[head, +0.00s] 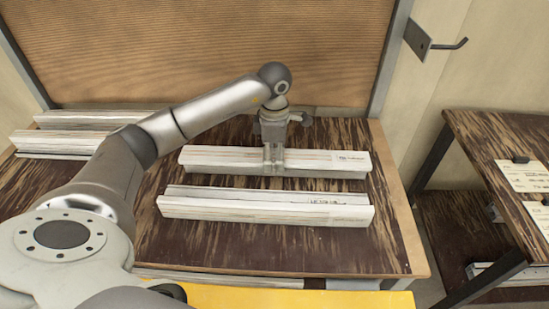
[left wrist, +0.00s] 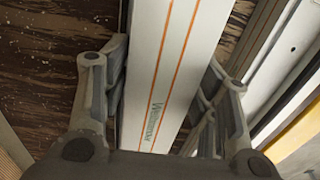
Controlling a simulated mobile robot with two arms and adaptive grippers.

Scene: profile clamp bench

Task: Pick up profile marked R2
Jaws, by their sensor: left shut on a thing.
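A long white profile (head: 220,157) lies across the middle of the bench, with thin orange lines and dark print near its right end. My left gripper (head: 273,158) comes down on it from above, near its middle, and is shut on it. In the left wrist view the white profile (left wrist: 170,60) runs between the two fingers, with lettering along its top. A second white profile (head: 250,208) lies parallel and nearer to me, also with dark print near its right end. I cannot read an R2 mark on either one. My right gripper is out of view.
More white profiles (head: 60,141) lie at the bench's left, partly behind my left arm. A brown ribbed panel (head: 200,50) stands behind the bench. A metal hook (head: 450,45) juts from the wall. A second table (head: 490,130) with papers stands right. The bench's right end is bare.

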